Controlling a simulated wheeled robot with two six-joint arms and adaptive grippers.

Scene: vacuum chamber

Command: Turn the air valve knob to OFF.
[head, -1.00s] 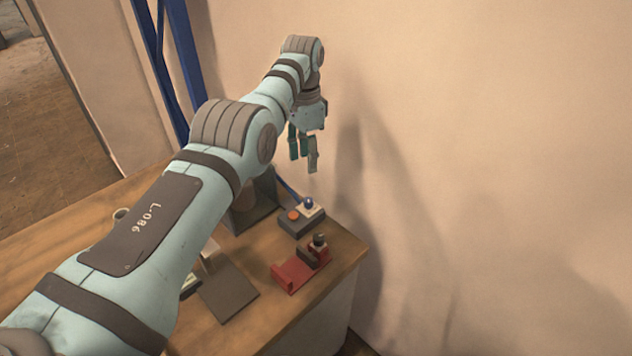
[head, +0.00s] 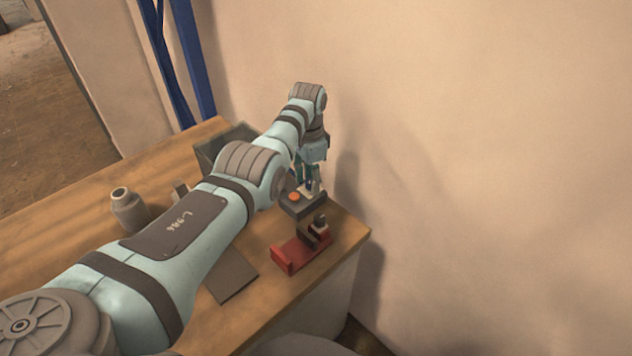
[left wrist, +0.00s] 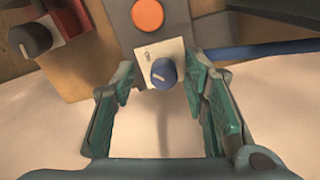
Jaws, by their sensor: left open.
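The air valve knob (left wrist: 163,73) is a round blue knob on a pale plate (left wrist: 160,53) in the left wrist view. The plate sits on a dark box with an orange button (left wrist: 148,14); the box (head: 303,206) stands near the table's far right corner in the head view. My left gripper (left wrist: 167,92) is open, its green fingers on either side of the knob, with gaps between. I cannot tell if a finger touches it. In the head view my left gripper (head: 308,180) points down over the box and hides the knob. My right gripper is not in view.
A red fixture with a dark knob (head: 304,249) stands in front of the box and also shows in the left wrist view (left wrist: 31,39). A grey jar (head: 128,209) and a dark flat plate (head: 231,277) are on the table.

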